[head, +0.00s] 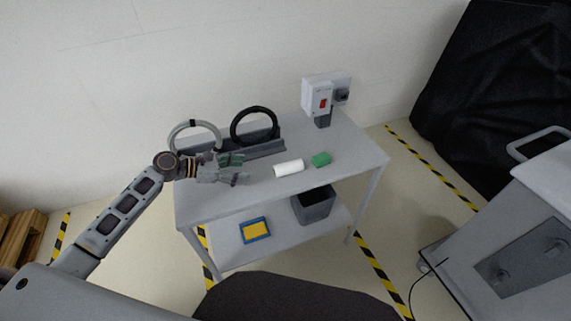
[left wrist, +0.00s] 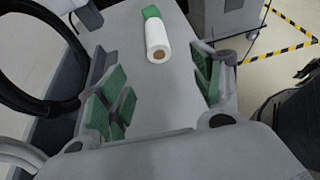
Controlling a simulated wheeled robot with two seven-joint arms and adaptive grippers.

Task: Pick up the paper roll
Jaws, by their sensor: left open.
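The white paper roll (head: 289,168) lies on its side on the grey cart's top shelf (head: 345,150). My left gripper (head: 240,168) is open and empty to the left of the roll, apart from it, with its green-padded fingers pointing toward it. In the left wrist view the paper roll (left wrist: 156,42) lies ahead, beyond the fingertips, with its brown core end facing the camera. The left gripper's fingers (left wrist: 160,92) stand wide apart on either side of the picture. My right gripper is not in view.
A green block (head: 321,160) lies just beyond the roll. A grey ring (head: 195,124) and a black ring (head: 254,110) stand in a holder along the back edge. A white box with a red switch (head: 317,99) stands at the back right. A dark bin (head: 313,206) sits on the lower shelf.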

